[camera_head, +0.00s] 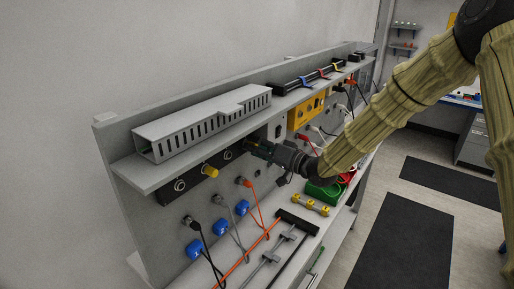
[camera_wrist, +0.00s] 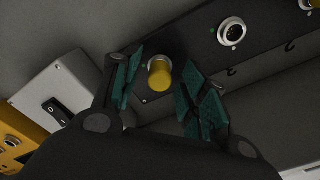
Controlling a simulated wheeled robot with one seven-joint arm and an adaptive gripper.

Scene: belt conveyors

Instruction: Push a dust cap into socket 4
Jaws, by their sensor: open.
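My gripper (camera_wrist: 158,92) has its green-padded fingers apart, on either side of a yellow dust cap (camera_wrist: 160,76). This cap sits at a ringed socket at one end of the dark socket panel (camera_wrist: 195,55), with gaps to both fingers. How deep it is in cannot be told. Beside it is a bare socket (camera_wrist: 233,32), and another yellow cap (camera_wrist: 309,4) shows at the picture's edge. In the head view, my gripper (camera_head: 252,147) hides the panel's right end. One yellow cap (camera_head: 209,170) stands out from the panel, between bare sockets (camera_head: 180,184). Socket numbers are not readable.
A slotted grey duct (camera_head: 205,118) lies on the shelf above the panel. A grey switch box (camera_wrist: 58,97) and a yellow box (camera_wrist: 18,140) are beside the panel. Blue connectors (camera_head: 193,248) with cables hang below. Tools (camera_head: 280,250) and a green item (camera_head: 322,190) lie on the lower ledge.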

